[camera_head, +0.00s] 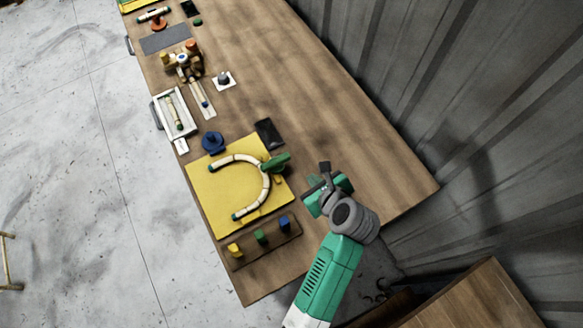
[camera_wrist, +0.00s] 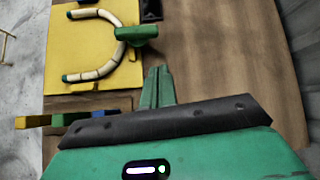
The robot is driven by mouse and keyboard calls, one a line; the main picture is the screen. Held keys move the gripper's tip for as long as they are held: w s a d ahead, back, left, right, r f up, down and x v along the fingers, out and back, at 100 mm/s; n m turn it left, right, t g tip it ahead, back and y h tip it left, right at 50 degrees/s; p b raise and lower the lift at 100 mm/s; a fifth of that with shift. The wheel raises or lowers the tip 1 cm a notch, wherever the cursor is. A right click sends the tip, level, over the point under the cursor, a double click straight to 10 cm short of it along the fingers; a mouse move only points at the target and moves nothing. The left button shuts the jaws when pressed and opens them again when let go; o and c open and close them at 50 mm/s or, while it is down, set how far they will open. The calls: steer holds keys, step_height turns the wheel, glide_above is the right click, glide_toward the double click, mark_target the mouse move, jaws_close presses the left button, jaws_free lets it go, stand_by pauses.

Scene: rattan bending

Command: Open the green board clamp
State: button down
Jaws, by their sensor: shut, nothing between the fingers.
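The green board clamp (camera_head: 275,163) sits at the right edge of the yellow board (camera_head: 230,215), beside the curved part of a pale rattan piece (camera_head: 266,186). In the wrist view the clamp (camera_wrist: 138,33) is a green bar near the top, just right of the rattan curve (camera_wrist: 112,62) on the board (camera_wrist: 60,50). My gripper (camera_head: 312,183) is over the table to the lower right of the clamp, apart from it. In the wrist view its two green fingers (camera_wrist: 158,70) are together, shut and empty, with the clamp ahead and slightly left.
A wooden strip (camera_head: 268,245) with yellow, green and blue blocks lies below the board. A black flat item (camera_head: 269,134) and a blue round knob (camera_head: 212,142) sit above it. A white tray (camera_head: 172,118) and other tools stand further up. The table's right side is clear.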

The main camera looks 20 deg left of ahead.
mark_target(276, 164)
steer(key=shift+m+g, duration=0.4)
steer(key=shift+m, duration=0.4)
steer(key=f, duration=0.1)
steer(key=s+f, duration=0.1)
steer(key=f, duration=0.1)
steer(key=shift+s+a+f, duration=0.2)
steer(key=shift+s+f, duration=0.1)
steer(key=shift+s, duration=0.05)
steer(key=b+x, duration=0.2)
steer(key=x, duration=0.7)
steer(key=shift+w+a+f+b, duration=0.1)
steer(key=shift+a+f+b, duration=0.1)
steer(key=shift+f+b, duration=0.1)
steer(key=w+a, duration=0.2)
steer(key=a, duration=0.1)
steer(key=shift+w+a, duration=0.1)
steer(key=shift+w, duration=0.3)
